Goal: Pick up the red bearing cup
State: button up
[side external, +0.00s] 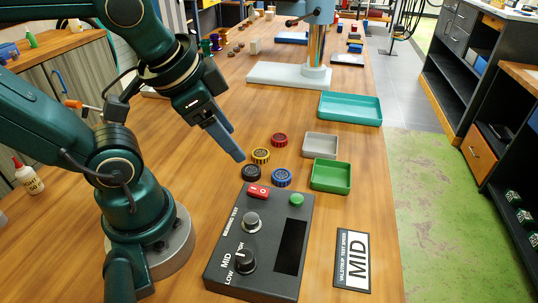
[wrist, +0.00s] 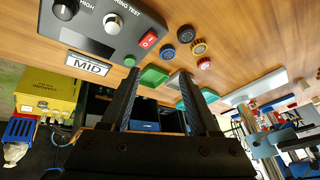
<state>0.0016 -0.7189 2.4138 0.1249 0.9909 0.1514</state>
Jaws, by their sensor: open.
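The red bearing cup (side external: 279,140) lies on the wooden table as the farthest of a small cluster of cups in the side view. It also shows in the wrist view (wrist: 204,63), right of and beyond my fingers. My gripper (side external: 238,157) is open and empty, above the table and left of the red cup. In the wrist view its two fingers (wrist: 158,74) stand apart with nothing between them. The yellow cup (side external: 261,156) lies close to the red one, between it and the black cup (side external: 251,172). The blue cup (side external: 282,178) lies nearer the camera.
A control box (side external: 260,243) with knobs and a red switch stands in front of the cups. A grey tray (side external: 320,153), a green tray (side external: 330,188) and a teal tray (side external: 350,120) lie to the right. A press base (side external: 289,76) stands behind. The table between is clear.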

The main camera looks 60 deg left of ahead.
jog(key=w+a+f+m+g+y, duration=0.1)
jog(key=w+a+m+g+y, duration=0.1)
jog(key=w+a+m+y, duration=0.3)
jog(key=w+a+m+g+y, duration=0.2)
jog(key=w+a+m+y, duration=0.1)
jog(key=w+m, duration=0.35)
jog(key=w+d+f+m+t+y, duration=0.1)
jog(key=w+d+f+m+y, duration=0.25)
jog(key=w+f, duration=0.2)
jog(key=m, duration=0.3)
send_near(282, 140)
jog(key=shift+s+d+r+t, duration=0.2)
jog(key=shift+s+d+r, duration=0.1)
jog(key=shift+d, duration=0.25)
jog(key=shift+s+d+r+t, duration=0.2)
jog(key=shift+s+d, duration=0.15)
jog(key=shift+d, duration=0.2)
jog(key=shift+a+f+y, duration=0.15)
jog(key=shift+f+y, duration=0.1)
jog(key=x, duration=1.1)
jog(key=shift+w+a+f, duration=0.15)
jog(key=shift+f, duration=0.05)
grip_shut()
jog(key=shift+r, duration=0.1)
